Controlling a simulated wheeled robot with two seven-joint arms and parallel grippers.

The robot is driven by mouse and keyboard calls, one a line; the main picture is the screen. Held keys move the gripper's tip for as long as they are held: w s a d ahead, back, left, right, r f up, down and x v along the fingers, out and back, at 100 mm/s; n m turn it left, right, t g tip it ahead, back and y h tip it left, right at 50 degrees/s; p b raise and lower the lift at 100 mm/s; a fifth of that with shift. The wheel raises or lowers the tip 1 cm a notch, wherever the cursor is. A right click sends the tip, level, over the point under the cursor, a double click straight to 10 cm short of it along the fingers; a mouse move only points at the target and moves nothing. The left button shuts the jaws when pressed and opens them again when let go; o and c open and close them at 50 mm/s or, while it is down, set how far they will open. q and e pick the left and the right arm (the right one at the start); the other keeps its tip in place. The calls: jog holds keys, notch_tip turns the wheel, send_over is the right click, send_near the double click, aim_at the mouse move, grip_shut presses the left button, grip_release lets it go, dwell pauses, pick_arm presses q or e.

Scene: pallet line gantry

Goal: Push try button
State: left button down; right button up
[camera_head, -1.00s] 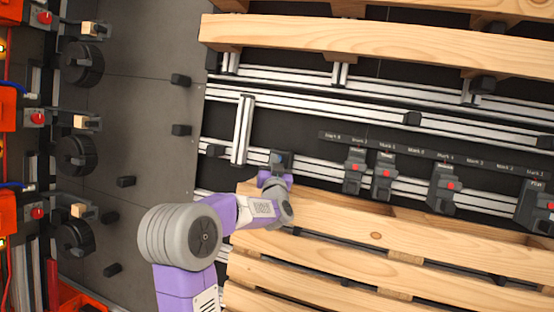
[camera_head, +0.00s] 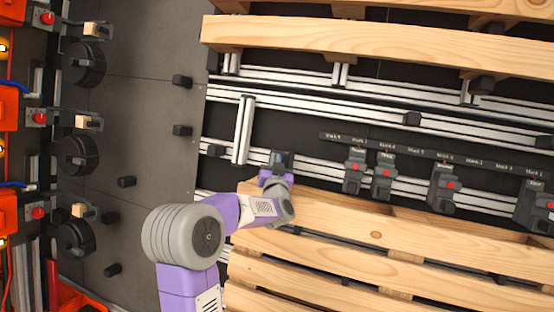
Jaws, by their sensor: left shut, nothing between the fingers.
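No button with a readable "try" label shows in the head view. Small dark blocks with red buttons sit along a rail: one block (camera_head: 355,172), a second block (camera_head: 383,177), a third block (camera_head: 443,189) and a larger block (camera_head: 535,207) at the right edge. My left gripper (camera_head: 281,160) is shut and empty. It lies at the far edge of the lower wooden pallet, left of the blocks and apart from them. The wrist partly hides its fingers. My right gripper is not in view.
A wooden pallet (camera_head: 375,237) fills the lower right, and another pallet's plank (camera_head: 380,50) crosses the top. Silver rails (camera_head: 315,103) run between them. A dark panel with red buttons (camera_head: 39,117) and black wheels stands at the left. Dark floor (camera_head: 135,140) is mostly clear.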

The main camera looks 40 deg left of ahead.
pick_arm(q)
jog(key=shift+w, duration=0.2)
dwell(1.5)
jog(key=shift+b, duration=0.3)
jog(key=shift+f, duration=0.1)
jog(key=shift+s+d, duration=0.1)
jog(key=shift+s, duration=0.1)
jog(key=shift+s+d+r, duration=0.2)
jog(key=shift+s+r, duration=0.2)
jog(key=shift+s, duration=0.25)
jog(key=shift+s+d+r, duration=0.15)
jog(key=shift+s+r, duration=0.2)
jog(key=shift+s, duration=0.3)
jog(key=shift+w+a+f, duration=0.1)
